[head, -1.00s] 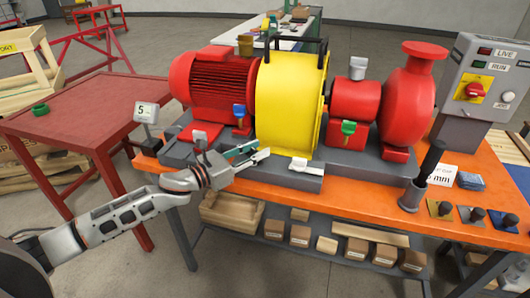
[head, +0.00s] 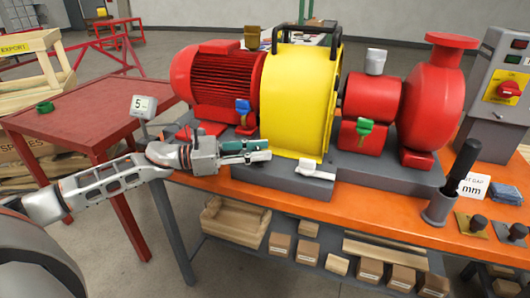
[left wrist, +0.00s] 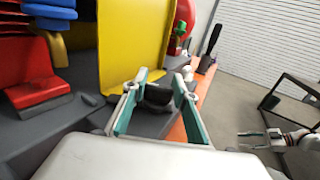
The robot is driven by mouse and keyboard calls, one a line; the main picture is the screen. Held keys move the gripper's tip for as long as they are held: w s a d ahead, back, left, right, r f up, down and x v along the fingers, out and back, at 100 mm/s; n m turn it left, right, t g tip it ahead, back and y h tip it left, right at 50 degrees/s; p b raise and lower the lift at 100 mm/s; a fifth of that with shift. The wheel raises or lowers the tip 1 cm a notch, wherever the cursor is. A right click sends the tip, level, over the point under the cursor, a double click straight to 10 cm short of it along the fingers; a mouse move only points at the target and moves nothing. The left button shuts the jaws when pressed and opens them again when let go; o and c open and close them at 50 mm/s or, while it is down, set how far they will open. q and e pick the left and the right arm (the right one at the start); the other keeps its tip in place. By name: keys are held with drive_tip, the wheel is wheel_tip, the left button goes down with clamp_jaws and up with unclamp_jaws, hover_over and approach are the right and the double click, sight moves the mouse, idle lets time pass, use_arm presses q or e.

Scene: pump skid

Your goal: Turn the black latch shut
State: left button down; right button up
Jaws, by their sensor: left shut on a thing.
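The black latch (left wrist: 158,97) shows in the left wrist view as a dark block at the foot of the yellow guard (left wrist: 130,45). My left gripper (left wrist: 155,92) has its teal-lined fingers on both sides of it and is shut on it. In the head view my left gripper (head: 268,150) reaches in level from the left to the front of the yellow guard (head: 295,100); the latch is hidden there by the fingers. My right gripper (left wrist: 242,138) hangs off to the right in the left wrist view, its two prongs apart and empty.
A white latch (head: 312,167) sits on the grey base just right of my left fingers. Blue (head: 242,107) and green (head: 365,127) handles stand nearby. A grey cup with a black rod (head: 440,205) stands at the right of the orange bench (head: 370,205). The floor in front is clear.

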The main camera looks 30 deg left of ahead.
use_arm(q)
drive_tip(key=c, duration=1.6)
unclamp_jaws()
drive_tip(key=shift+o, duration=0.2)
drive_tip(key=shift+v, duration=5.95)
